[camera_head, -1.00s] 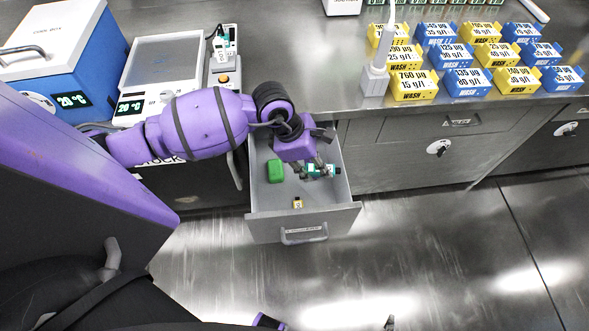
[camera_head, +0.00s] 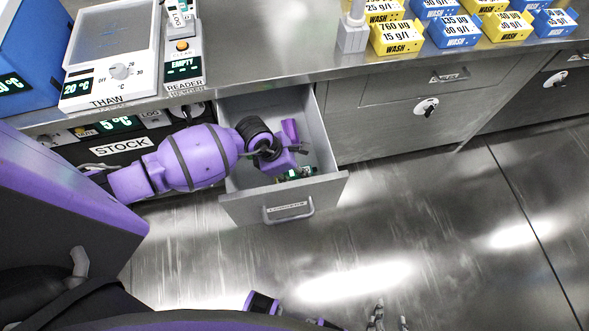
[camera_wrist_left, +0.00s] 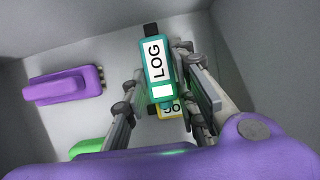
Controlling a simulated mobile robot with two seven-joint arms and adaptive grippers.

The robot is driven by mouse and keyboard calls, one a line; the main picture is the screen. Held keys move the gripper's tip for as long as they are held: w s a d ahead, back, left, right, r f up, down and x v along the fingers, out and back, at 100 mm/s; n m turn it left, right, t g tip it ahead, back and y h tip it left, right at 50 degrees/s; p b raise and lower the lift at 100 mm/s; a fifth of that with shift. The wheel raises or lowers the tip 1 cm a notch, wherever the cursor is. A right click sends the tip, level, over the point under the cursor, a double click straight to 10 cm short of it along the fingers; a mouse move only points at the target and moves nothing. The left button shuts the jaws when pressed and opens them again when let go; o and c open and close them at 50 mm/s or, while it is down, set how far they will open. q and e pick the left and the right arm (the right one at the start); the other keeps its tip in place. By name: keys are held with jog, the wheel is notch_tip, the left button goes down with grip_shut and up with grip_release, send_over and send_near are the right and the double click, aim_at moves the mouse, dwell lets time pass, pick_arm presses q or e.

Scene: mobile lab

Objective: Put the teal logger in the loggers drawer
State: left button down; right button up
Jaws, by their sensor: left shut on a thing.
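The teal logger (camera_wrist_left: 154,57), with a white LOG label, is between the fingers of my left gripper (camera_wrist_left: 160,88) in the left wrist view. In the head view my left gripper (camera_head: 296,172) is over the open drawer (camera_head: 232,206), and the teal logger (camera_head: 307,171) shows in part near the drawer's front. I cannot tell whether the logger touches the drawer floor. My right gripper (camera_head: 390,318) is at the bottom edge of the head view, its fingers apart and empty.
In the drawer lie a purple logger (camera_wrist_left: 65,87), a green one (camera_wrist_left: 90,148) and a yellow one (camera_wrist_left: 172,108) partly behind the held logger. Drawer walls stand close around the gripper. Several wash boxes (camera_head: 397,37) and a reader (camera_head: 184,68) stand on the bench.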

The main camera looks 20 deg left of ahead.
pick_arm(q)
jog(key=shift+f, duration=0.5)
jog(key=shift+f, duration=0.1)
jog(key=shift+f+b, duration=0.35)
jog(key=shift+f, duration=0.2)
jog(key=c, duration=1.4)
grip_release()
jog(key=shift+r, duration=0.1)
jog(key=shift+r, duration=0.1)
jog(key=shift+r+p, duration=0.3)
jog(key=shift+r, duration=0.1)
jog(key=v, duration=1.2)
jog(key=shift+p, duration=0.4)
